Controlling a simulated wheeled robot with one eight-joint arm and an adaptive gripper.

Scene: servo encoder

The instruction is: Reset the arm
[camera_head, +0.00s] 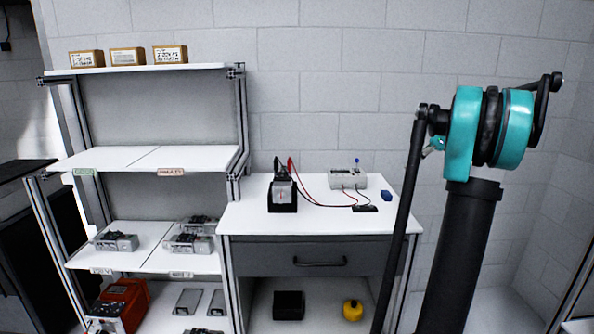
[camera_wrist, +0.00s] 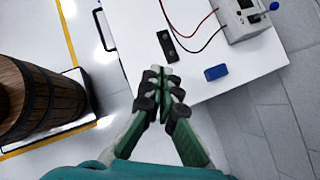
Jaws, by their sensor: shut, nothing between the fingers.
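My gripper (camera_wrist: 165,70) shows in the wrist view, with its green fingers together and nothing between them. Its fingertips appear over the corner area of the white workbench (camera_wrist: 200,85). In the head view my teal and black arm stands at the right, and my gripper is not visible there. The workbench also shows in the head view (camera_head: 245,217), with a dark drawer below its top.
On the bench are a grey meter (camera_head: 347,179) with red and black leads, a blue block (camera_head: 387,196) and a black stand (camera_head: 282,197). A shelf rack (camera_head: 110,158) stands left, holding boxes and grey devices. A wooden barrel (camera_wrist: 45,97) is in the wrist view.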

